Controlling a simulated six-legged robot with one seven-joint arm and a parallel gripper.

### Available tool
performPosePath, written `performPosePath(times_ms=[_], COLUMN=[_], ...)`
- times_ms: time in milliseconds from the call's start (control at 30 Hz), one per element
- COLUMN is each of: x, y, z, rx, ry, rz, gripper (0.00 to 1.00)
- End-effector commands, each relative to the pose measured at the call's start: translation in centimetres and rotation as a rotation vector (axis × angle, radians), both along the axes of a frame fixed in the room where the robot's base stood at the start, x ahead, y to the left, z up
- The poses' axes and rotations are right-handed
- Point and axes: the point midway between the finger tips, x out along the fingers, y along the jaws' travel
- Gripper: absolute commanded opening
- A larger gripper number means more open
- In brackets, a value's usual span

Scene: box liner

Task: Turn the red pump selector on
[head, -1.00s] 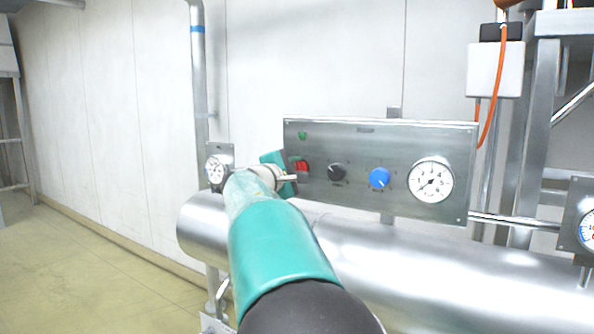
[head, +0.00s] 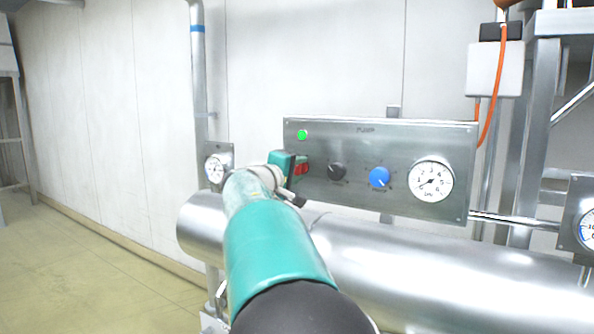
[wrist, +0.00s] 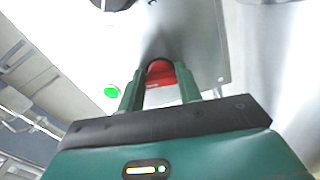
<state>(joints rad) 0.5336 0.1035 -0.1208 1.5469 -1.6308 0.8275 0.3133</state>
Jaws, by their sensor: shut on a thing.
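The red pump selector (head: 302,169) is at the left end of the steel control panel (head: 400,137), below a green lamp (head: 302,134) that is brightly lit. My gripper (head: 295,169) is at the selector, and my arm hides part of it in the head view. In the wrist view the selector (wrist: 162,75) sits between the two green fingers of my gripper (wrist: 160,90), which are shut on it. The green lamp (wrist: 111,91) also glows in the wrist view, left of the fingers.
Right of the selector on the panel are a black knob (head: 337,171), a blue knob (head: 380,178) and a round gauge (head: 431,181). A large steel pipe (head: 420,255) runs below the panel. A smaller gauge (head: 215,169) stands to the left.

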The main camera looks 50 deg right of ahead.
Motion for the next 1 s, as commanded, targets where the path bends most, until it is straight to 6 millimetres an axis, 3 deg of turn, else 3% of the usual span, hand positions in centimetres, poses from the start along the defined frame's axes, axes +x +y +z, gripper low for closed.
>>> performPosePath(times_ms=[333,867,900,1000], x=[0.16,0.20,0.21,0.18], y=[0.11,0.13,0.14,0.12], z=[-0.05,-0.04,-0.04,-0.04], rx=[0.016,0.019,0.019,0.019], ry=[-0.168,-0.203,-0.203,-0.202], rz=[0.004,0.005,0.005,0.004], gripper=[0.12,0.12,0.36,0.56])
